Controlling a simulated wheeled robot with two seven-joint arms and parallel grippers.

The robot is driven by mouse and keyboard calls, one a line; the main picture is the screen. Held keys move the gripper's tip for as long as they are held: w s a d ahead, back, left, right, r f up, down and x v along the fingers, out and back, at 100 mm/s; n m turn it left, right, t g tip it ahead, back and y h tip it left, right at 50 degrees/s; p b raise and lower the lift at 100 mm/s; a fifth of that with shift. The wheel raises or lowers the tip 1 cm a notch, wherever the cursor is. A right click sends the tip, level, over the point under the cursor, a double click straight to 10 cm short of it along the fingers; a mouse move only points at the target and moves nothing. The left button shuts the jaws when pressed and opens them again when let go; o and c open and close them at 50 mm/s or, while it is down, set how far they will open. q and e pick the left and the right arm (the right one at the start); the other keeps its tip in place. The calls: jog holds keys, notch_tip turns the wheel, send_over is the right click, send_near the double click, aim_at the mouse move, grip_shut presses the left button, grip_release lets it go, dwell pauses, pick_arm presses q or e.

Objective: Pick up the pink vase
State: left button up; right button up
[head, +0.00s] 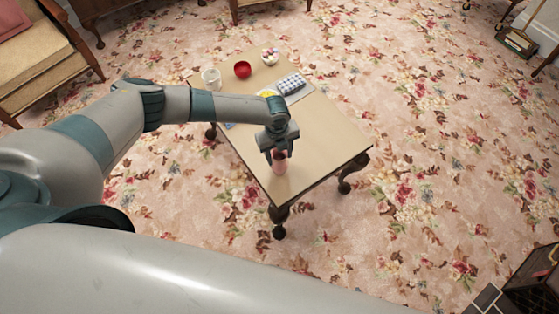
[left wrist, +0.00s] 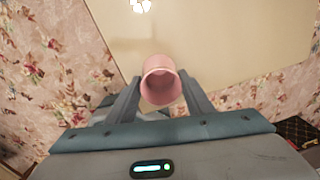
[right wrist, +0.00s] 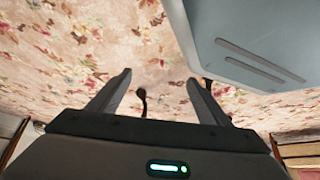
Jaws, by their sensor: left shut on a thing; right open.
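The pink vase (head: 279,164) is at the near corner of the small wooden table (head: 312,140). My left gripper (head: 278,152) points down over it, with its fingers around the vase's upper part. In the left wrist view the round open mouth of the pink vase (left wrist: 161,82) sits between the two fingers of my left gripper (left wrist: 160,92), which are shut on it. Whether its base touches the table is hard to tell. My right gripper (right wrist: 157,92) is open and empty above the carpet in the right wrist view.
A white mug (head: 211,78), a red bowl (head: 242,69), a small bowl with colourful contents (head: 270,57) and a checked blue-white item (head: 291,84) stand at the table's far end. A yellow thing (head: 267,93) is partly hidden by my left arm. Open floral carpet (head: 440,150) lies to the right.

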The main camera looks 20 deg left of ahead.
pick_arm(q)
jog(key=shift+r, duration=0.15)
jog(key=shift+w+r, duration=0.1)
jog(key=shift+r, duration=0.45)
notch_tip(320, 180, up, 2)
jog(key=shift+r+b, duration=0.25)
jog(key=shift+b, duration=0.15)
jog(key=s+d+r+b, duration=0.1)
jog(key=s+d+r, duration=0.3)
jog(key=d+r, duration=0.3)
jog(key=shift+d+b, duration=0.4)
jog(key=shift+d, duration=1.65)
pick_arm(e)
jog(key=shift+t, duration=0.6)
jog(key=shift+w+a+r, duration=0.15)
jog(key=shift+w+r, duration=0.15)
jog(key=shift+w, duration=0.45)
jog(key=shift+w+a+r, duration=0.2)
jog(key=shift+w+r, duration=0.05)
jog(key=shift+w, duration=0.55)
jog(key=shift+w+a+r, duration=0.15)
jog(key=shift+w+r, duration=0.15)
jog(key=shift+w, duration=0.45)
